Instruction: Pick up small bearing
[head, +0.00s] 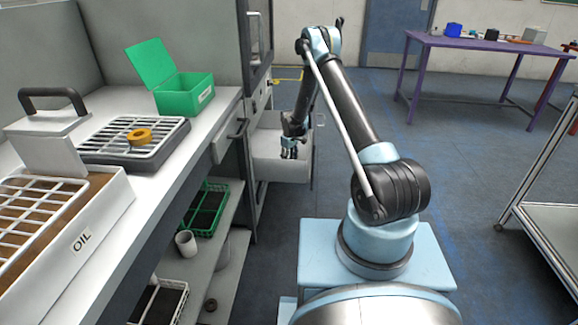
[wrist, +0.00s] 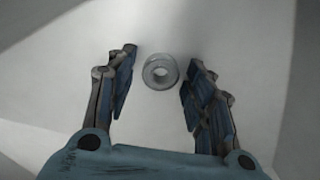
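The small bearing (wrist: 149,78) is a grey metal ring in the wrist view. It lies flat on a pale surface. My gripper (wrist: 160,68) is open, with one finger on each side of the bearing near the tips. No finger clearly touches it, and I cannot tell the height gap. In the head view my gripper (head: 289,153) points down into an open white drawer (head: 284,172). The bearing is hidden in the head view.
The drawer's walls stand around my gripper. The bench (head: 180,172) at left holds an open green box (head: 183,95), a rack (head: 105,149) with a yellow ring (head: 139,135), and an OIL tray (head: 88,240). A purple table (head: 480,45) stands far right. The floor between is clear.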

